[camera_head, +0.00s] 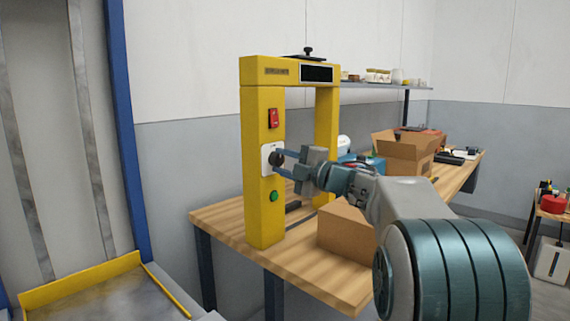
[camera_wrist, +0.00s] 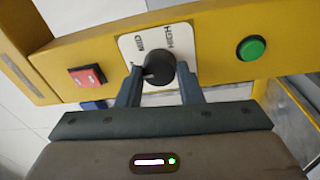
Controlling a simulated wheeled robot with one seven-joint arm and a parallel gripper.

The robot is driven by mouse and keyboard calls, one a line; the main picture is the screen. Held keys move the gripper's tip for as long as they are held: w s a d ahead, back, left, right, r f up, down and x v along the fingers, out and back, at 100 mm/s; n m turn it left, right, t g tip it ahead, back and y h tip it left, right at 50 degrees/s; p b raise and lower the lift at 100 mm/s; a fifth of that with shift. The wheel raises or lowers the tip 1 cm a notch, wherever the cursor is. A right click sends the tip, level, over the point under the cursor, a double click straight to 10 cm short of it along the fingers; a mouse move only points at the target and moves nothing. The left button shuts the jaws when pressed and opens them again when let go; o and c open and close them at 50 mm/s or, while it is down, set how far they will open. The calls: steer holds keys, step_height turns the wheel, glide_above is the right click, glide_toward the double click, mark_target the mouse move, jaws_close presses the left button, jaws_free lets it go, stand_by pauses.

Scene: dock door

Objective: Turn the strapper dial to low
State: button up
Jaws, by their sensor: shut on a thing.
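The strapper is a yellow arch (camera_head: 264,215) standing on a wooden bench. Its black dial (camera_head: 274,158) sits on a white plate on the front post. In the wrist view the dial (camera_wrist: 160,67) is between my two fingers, on the label plate (camera_wrist: 128,46), where MID and HIGH can be read; no low mark is visible. My gripper (camera_head: 278,162) reaches in from the right and is shut on the dial, with one finger at each side in the wrist view (camera_wrist: 160,84). I cannot clearly tell which mark the dial points to.
A red switch (camera_head: 273,118) is above the dial and a green button (camera_head: 274,196) below it, both close to my fingers. A closed carton (camera_head: 345,232) and an open carton (camera_head: 404,155) stand on the bench (camera_head: 330,284). A shelf (camera_head: 400,86) is behind.

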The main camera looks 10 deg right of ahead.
steer(key=o, duration=1)
steer(key=shift+d, duration=0.1)
steer(key=v, duration=1.3)
steer(key=shift+s+d, duration=0.15)
steer(key=shift+s, duration=0.1)
